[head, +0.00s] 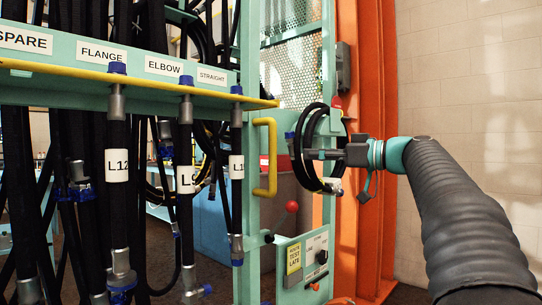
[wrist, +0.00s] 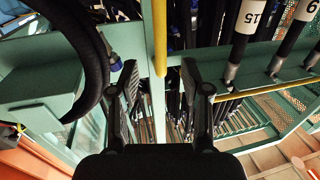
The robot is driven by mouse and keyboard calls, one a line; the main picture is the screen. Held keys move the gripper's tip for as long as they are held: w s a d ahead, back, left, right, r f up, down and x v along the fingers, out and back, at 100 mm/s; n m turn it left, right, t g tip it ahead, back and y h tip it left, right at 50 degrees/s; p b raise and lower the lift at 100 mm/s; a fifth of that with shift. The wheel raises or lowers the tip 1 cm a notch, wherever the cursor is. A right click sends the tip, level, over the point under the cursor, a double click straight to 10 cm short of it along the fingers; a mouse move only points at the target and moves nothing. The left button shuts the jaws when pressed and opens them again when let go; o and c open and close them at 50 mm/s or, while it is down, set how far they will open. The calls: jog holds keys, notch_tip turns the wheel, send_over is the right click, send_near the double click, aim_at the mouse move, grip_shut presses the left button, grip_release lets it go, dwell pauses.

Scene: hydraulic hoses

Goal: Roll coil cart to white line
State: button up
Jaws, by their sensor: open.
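A green frame (head: 247,75) carries a yellow D-shaped handle (head: 265,185) on its post; I cannot tell whether this is the coil cart. My gripper (head: 308,154) is to the right of the handle, pointing left at it, with a visible gap. In the wrist view my gripper (wrist: 161,82) is open, and a yellow bar (wrist: 160,38), apparently the handle, shows between its fingers' directions. Its jaws look empty. A black hose coil (head: 297,150) hangs behind or around the gripper; it also shows in the wrist view (wrist: 82,45). No white line is in view.
A hose rack (head: 130,85) with labelled hanging hoses fills the left. A control panel (head: 308,262) and a red-knobbed lever (head: 291,207) sit below the handle. An orange column (head: 366,90) and a pale wall (head: 460,70) stand behind my arm.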

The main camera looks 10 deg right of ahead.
jog(key=p+x, duration=0.1)
jog(key=x, duration=1.1)
jog(key=shift+w+a+p, duration=0.1)
jog(key=shift+a+p, duration=0.05)
jog(key=shift+p, duration=0.2)
grip_shut()
